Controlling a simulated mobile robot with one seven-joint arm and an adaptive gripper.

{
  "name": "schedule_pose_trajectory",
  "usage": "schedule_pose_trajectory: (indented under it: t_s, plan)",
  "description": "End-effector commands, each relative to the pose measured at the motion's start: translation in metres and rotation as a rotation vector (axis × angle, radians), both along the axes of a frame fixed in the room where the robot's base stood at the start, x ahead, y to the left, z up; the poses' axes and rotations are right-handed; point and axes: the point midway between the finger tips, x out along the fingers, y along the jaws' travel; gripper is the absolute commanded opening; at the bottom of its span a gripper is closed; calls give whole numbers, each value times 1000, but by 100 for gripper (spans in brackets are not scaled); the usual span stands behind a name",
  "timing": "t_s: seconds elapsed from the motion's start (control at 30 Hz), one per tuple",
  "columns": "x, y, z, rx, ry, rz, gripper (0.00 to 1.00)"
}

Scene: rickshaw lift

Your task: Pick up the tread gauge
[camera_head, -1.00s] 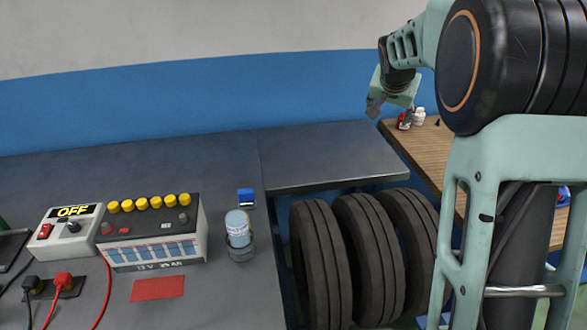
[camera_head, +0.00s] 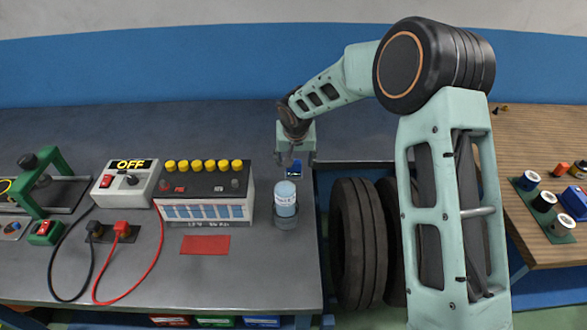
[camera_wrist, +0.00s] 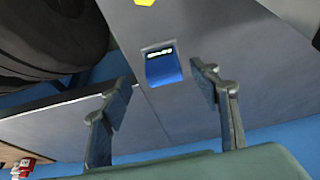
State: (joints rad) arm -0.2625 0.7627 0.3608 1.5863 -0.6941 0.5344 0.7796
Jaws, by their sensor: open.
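The tread gauge, a small blue block with a pale display, sits on the dark grey bench behind a light blue canister. It shows in the head view (camera_head: 294,169) and in the wrist view (camera_wrist: 164,68). My gripper is open and empty, above the gauge in the head view (camera_head: 296,158). In the wrist view my gripper (camera_wrist: 163,80) has its two fingers apart, with the gauge showing between and beyond them. I cannot tell the exact height gap. The gripper partly hides the gauge in the head view.
A battery (camera_head: 209,210) with yellow caps and a switch box (camera_head: 127,183) stand to the left. Tyres (camera_head: 356,240) stand to the right, below bench height. A wooden table (camera_head: 525,135) is at far right.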

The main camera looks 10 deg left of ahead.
Motion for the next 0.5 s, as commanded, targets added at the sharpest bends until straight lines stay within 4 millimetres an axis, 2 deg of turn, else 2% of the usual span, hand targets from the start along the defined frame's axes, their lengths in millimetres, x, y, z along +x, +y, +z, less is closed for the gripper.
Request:
schedule_pose_trajectory:
  t_s: [0.17, 0.5]
  plan:
    - [4, 2, -7, 2, 0, -1, 56]
    - [21, 9, -41, 0, 1, -2, 56]
